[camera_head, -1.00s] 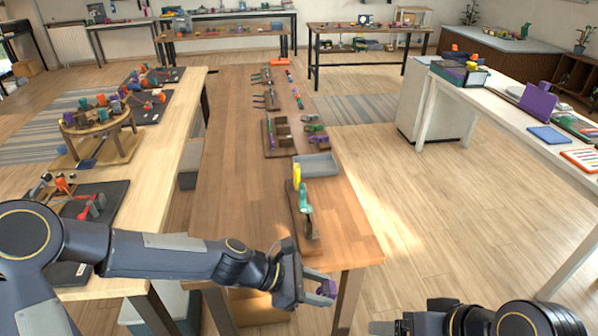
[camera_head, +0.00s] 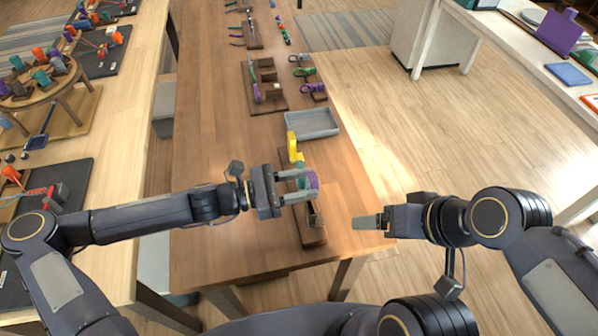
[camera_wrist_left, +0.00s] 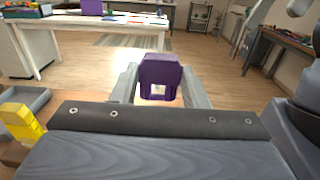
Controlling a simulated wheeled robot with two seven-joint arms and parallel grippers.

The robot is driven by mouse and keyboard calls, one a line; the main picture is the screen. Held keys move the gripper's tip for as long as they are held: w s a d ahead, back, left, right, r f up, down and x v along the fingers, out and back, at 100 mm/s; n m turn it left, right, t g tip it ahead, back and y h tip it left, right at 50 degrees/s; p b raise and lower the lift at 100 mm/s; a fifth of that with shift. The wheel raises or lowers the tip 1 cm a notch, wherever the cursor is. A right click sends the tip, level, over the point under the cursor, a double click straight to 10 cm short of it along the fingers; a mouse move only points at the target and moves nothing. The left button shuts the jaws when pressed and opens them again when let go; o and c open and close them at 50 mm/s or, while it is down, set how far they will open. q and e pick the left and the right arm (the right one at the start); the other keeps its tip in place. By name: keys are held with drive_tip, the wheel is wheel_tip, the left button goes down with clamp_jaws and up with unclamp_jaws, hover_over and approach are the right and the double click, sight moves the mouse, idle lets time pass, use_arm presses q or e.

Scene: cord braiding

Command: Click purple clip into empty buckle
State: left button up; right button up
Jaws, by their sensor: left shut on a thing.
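My left gripper (camera_head: 300,187) is shut on a purple clip (camera_head: 313,180), over the wooden board near the front of the long brown table. The clip also shows between the two fingers in the left wrist view (camera_wrist_left: 160,78), with a square opening in it. A green part (camera_head: 302,182) shows beside the clip, partly behind the fingers. A yellow part (camera_head: 293,147) stands at the board's far end. The gripper hides part of the board (camera_head: 309,232), and I cannot make out an empty buckle. My right gripper (camera_head: 368,222) is to the right of the board; its finger gap is unclear.
A grey tray (camera_head: 313,123) lies just beyond the board. Farther back on the brown table (camera_head: 215,150) are small boards with colored parts. A lighter table with a round stand (camera_head: 45,85) is at the left. The brown table's left strip is clear.

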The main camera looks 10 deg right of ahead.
use_arm(q)
wheel_tip(320, 180, down, 7)
drive_tip(key=b, duration=0.5)
idle(0.3)
drive_tip(key=shift+s+r, duration=0.1)
drive_tip(key=shift+r, duration=0.05)
idle(0.6)
drive_tip(key=shift+f, duration=0.3)
idle(0.8)
drive_tip(key=o, duration=1)
drive_tip(key=shift+o, duration=0.3)
